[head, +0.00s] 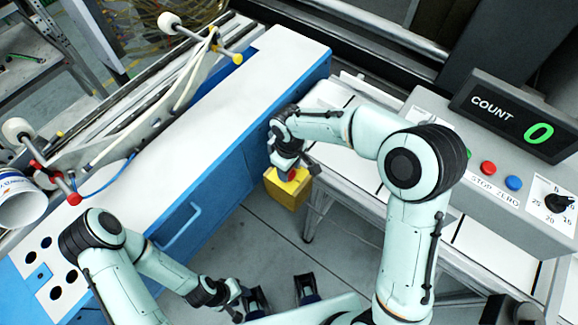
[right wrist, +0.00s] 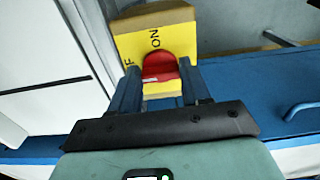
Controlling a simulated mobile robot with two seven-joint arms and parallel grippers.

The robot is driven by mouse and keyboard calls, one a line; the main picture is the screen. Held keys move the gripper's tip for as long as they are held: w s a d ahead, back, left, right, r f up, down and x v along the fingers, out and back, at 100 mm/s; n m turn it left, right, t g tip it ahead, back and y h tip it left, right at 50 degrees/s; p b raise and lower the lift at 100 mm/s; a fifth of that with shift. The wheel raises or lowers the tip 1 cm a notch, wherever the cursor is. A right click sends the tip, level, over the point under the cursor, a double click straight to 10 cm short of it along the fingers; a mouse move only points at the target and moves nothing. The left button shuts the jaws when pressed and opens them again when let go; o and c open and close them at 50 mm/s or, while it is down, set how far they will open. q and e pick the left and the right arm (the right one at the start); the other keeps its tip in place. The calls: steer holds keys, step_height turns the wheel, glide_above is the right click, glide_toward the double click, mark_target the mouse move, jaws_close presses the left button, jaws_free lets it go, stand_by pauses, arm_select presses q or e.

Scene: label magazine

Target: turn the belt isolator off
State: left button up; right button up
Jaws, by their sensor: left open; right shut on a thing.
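The belt isolator is a yellow box (head: 288,190) on the side of the conveyor frame, with a red knob (head: 290,174) on its face. In the right wrist view the yellow face (right wrist: 135,45) shows "ON" and part of a second word cut off by my finger. My right gripper (head: 287,168) is at the box, its two fingers on either side of the red knob (right wrist: 160,66), shut on it. The knob's lower part and exact angle are partly hidden. My left gripper (head: 280,297) is open and empty, low in the head view, apart from the isolator.
A blue cabinet with a white top (head: 240,100) stands left of the isolator. A grey control box (head: 490,175) with red and blue buttons, a dial and a count display (head: 515,117) reading 0 is at right. Grey floor (head: 270,250) is open between.

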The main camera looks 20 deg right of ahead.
steer(key=o, duration=1.1)
steer(key=shift+c, duration=0.2)
step_height(320, 180, up, 13)
steer(key=p, duration=0.1)
steer(key=shift+r, duration=0.2)
